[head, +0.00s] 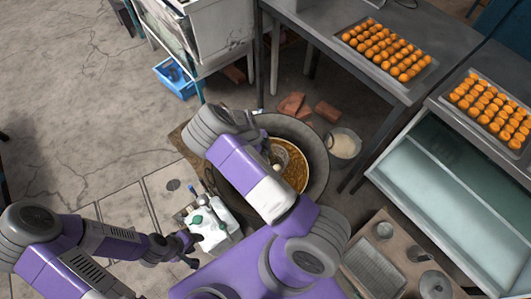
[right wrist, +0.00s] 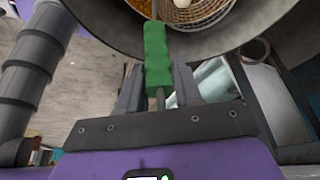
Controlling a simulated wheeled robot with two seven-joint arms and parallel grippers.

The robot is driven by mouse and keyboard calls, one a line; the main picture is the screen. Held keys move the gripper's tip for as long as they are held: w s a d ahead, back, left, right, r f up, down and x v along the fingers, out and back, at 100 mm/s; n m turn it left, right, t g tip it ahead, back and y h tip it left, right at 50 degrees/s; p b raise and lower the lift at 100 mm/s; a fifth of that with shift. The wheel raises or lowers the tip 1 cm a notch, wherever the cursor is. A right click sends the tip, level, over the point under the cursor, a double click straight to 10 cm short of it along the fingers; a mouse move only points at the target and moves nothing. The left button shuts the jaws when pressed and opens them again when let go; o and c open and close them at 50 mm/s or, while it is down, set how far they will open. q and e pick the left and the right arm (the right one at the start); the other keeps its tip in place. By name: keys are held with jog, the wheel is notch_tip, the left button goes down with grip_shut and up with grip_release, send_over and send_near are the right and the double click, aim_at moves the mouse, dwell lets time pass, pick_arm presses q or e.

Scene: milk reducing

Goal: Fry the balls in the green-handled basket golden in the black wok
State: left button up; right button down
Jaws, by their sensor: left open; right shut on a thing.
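The black wok (head: 318,158) stands on the floor in the middle of the head view, with golden oil (head: 297,172) in it. The round wire basket (head: 280,157) is in the wok, partly hidden by my right arm. In the right wrist view the basket (right wrist: 185,12) holds at least one pale ball (right wrist: 211,5). My right gripper (right wrist: 158,80) is shut on the green handle (right wrist: 156,50), at the wok's rim. My left gripper (head: 190,248) is open and empty, left of the wok near a white container with a green top (head: 207,227).
Two trays of orange balls (head: 388,50) (head: 494,107) are on the grey tables at right. A bucket (head: 344,146) stands right of the wok. Bricks (head: 292,103) and a blue crate (head: 176,78) lie behind it. Open floor is at left.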

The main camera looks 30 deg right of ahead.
pick_arm(q)
notch_tip(320, 180, down, 14)
jog(key=b, duration=1.3)
pick_arm(e)
notch_tip(320, 180, down, 16)
jog(key=shift+f, duration=0.2)
jog(key=shift+r, duration=0.1)
dwell(1.6)
notch_tip(320, 180, up, 19)
jog(key=p, duration=1.2)
jog(key=shift+f, duration=0.2)
pick_arm(q)
notch_tip(320, 180, up, 13)
jog(key=shift+f, duration=0.15)
pick_arm(e)
jog(key=shift+f, duration=0.1)
